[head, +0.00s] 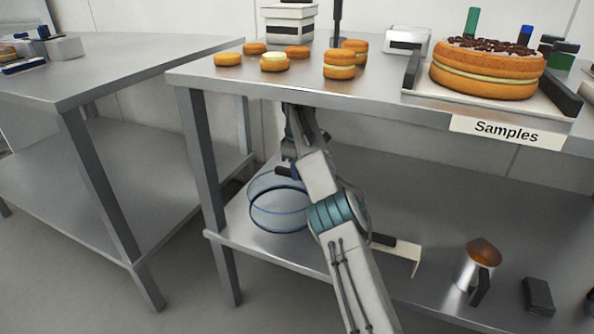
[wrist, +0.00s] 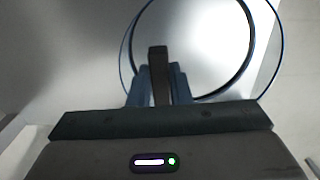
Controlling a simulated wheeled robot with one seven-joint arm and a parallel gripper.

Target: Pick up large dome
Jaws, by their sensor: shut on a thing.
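The large dome (head: 278,228) is a clear cover with a dark blue rim, at the left end of the lower shelf under the middle table. In the wrist view its round rim (wrist: 250,50) shows beyond my fingers. My gripper (wrist: 158,80) is shut on the dome's black upright handle (wrist: 158,62), with blue fingers on both sides. In the head view my gripper (head: 290,172) is at the dome's top, partly hidden by my own arm. I cannot tell whether the rim touches the shelf.
The lower shelf (head: 400,215) also bears a flat tool (head: 400,243), a metal jug (head: 474,268) and a dark block (head: 538,296). The tabletop above holds small filled rounds (head: 340,64) and a large filled cake (head: 487,72) on a tray. Table legs (head: 203,160) stand left of the dome.

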